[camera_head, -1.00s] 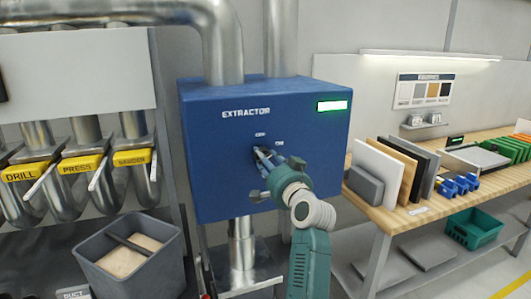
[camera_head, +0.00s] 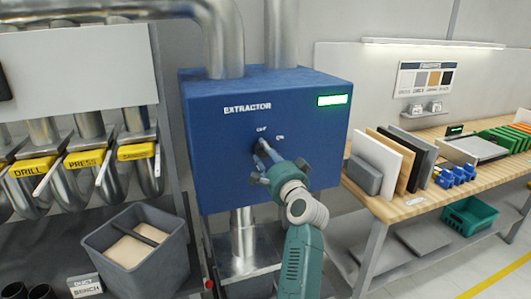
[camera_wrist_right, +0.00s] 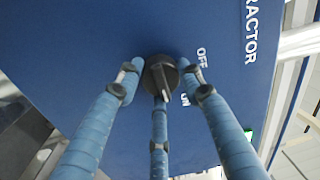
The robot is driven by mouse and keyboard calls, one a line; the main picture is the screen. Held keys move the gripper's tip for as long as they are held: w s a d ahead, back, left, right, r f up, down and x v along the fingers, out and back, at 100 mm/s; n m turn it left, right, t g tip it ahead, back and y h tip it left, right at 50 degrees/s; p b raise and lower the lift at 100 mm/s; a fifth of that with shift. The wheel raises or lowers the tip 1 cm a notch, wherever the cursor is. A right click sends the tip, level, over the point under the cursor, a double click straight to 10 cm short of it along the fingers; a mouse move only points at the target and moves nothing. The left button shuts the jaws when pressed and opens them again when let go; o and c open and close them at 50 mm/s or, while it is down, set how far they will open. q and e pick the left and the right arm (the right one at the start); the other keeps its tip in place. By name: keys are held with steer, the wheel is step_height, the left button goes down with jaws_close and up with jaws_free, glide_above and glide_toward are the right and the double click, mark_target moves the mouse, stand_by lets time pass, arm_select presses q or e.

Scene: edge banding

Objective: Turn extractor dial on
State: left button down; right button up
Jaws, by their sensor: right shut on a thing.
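The blue extractor box (camera_head: 225,165) hangs on the wall in the middle of the head view. Its dark round dial (camera_head: 259,147) sits on the front, below the EXTRACTOR lettering and near small OFF and ON labels. In the right wrist view the dial (camera_wrist_right: 158,72) shows a raised bar, whose lower end lies near the ON label; its exact setting is hard to tell. My right gripper (camera_head: 266,150) is shut on the dial, its blue fingers set around the rim. These fingers partly hide the dial in the head view. My left gripper is not in view.
A green-lit display (camera_head: 331,99) is at the box's upper right. Metal ducts with yellow DRILL and PRESS tags (camera_head: 85,158) and a grey bin (camera_head: 105,240) stand at left. A wooden bench (camera_head: 425,200) with upright panels and blue parts is at right.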

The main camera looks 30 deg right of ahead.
mark_target(264, 115)
steer(key=shift+s+d+r, duration=0.1)
steer(key=shift+d+r, duration=0.05)
steer(key=shift+r, duration=0.2)
steer(key=o, duration=1.2)
steer(key=shift+d, duration=0.1)
steer(key=shift+c, duration=0.2)
steer(key=shift+f, duration=0.2)
steer(key=shift+r, duration=0.2)
step_height(264, 115, up, 10)
steer(key=shift+f, duration=0.15)
steer(key=shift+f, duration=0.1)
